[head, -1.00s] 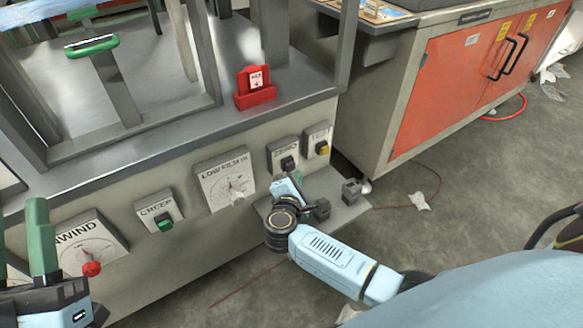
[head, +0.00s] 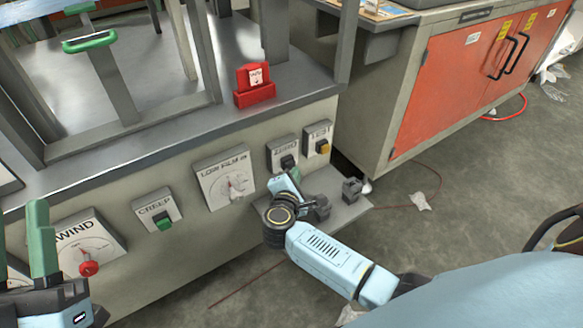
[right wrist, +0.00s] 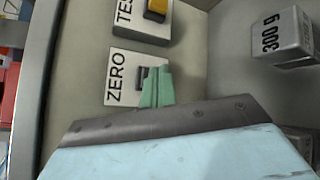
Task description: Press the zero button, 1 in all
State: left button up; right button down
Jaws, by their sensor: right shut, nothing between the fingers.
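The ZERO box (head: 283,152) is a pale box with a dark button (head: 288,162), on the front of the machine. In the right wrist view the ZERO plate (right wrist: 121,82) shows, with its dark button (right wrist: 140,76) partly hidden behind my fingers. My right gripper (head: 295,173) is shut and empty, with its green fingertips just below the button. In the right wrist view the fingertips (right wrist: 157,82) overlap the button's edge; I cannot tell whether they touch it. My left gripper (head: 21,222) stands at the left edge with its green fingers apart.
The TEST box (head: 318,138) with a yellow button is just right of ZERO. A dial box (head: 222,180) and the CREEP box (head: 155,212) with a green button are to the left. A low shelf (head: 345,205) below carries grey weights, one marked 300 g (right wrist: 283,38).

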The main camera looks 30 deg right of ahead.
jog(key=shift+w+b, duration=0.45)
dwell(0.6)
jog(key=shift+s, duration=0.9)
jog(key=shift+p, duration=0.3)
jog(key=shift+s+d+p, duration=0.2)
jog(key=shift+s+p, duration=0.35)
jog(key=shift+s, duration=1.95)
